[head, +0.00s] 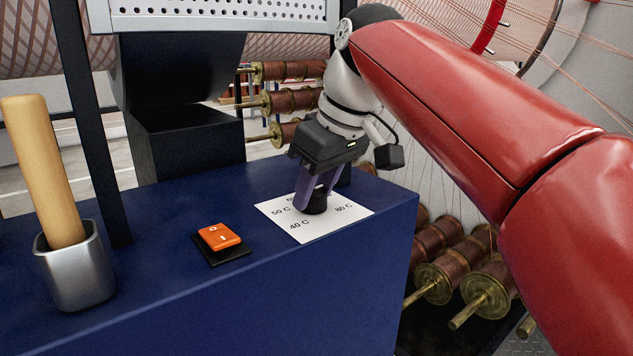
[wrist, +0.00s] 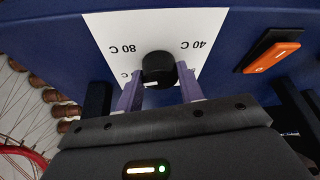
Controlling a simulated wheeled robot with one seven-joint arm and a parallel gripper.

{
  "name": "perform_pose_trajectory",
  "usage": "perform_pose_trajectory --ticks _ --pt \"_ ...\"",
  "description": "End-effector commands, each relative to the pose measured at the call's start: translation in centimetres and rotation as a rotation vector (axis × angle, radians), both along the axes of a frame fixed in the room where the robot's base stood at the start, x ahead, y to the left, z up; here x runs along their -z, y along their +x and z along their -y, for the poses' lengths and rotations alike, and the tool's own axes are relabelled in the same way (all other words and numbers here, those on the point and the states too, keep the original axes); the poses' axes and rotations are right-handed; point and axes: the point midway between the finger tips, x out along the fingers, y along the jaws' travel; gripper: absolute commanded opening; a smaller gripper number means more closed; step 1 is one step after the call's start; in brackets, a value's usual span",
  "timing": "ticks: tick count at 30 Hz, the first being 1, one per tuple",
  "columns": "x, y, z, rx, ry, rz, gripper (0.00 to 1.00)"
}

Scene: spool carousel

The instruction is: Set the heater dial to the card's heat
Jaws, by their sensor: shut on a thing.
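The heater dial (wrist: 158,66) is a round black knob on a white scale sheet (head: 338,222). My gripper (head: 316,198) points down at it, with its two purple fingers on either side of the knob, shut on it. In the wrist view the fingers (wrist: 160,90) flank the knob. A small white mark shows on the knob's lower edge there, facing my gripper. The head view shows 40 C at the front, 50 C at the left and 80 C at the right. Another label behind is partly hidden by the fingers. I cannot make out a separate heat card.
An orange rocker switch (head: 218,236) on a black base sits left of the scale on the blue bench top (head: 150,262). A metal cup (head: 76,268) with a wooden handle (head: 42,170) stands at far left. Black posts rise behind. Copper spools (head: 440,275) lie beyond the right edge.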

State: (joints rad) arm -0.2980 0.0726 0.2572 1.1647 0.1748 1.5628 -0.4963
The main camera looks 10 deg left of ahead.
Motion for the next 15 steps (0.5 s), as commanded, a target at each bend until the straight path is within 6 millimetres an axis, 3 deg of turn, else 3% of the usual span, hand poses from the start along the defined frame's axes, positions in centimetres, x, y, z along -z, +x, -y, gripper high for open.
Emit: perform_pose_trajectory --ticks 15 --pt "-0.31 -0.29 -0.22 0.425 -0.001 0.000 0.15"
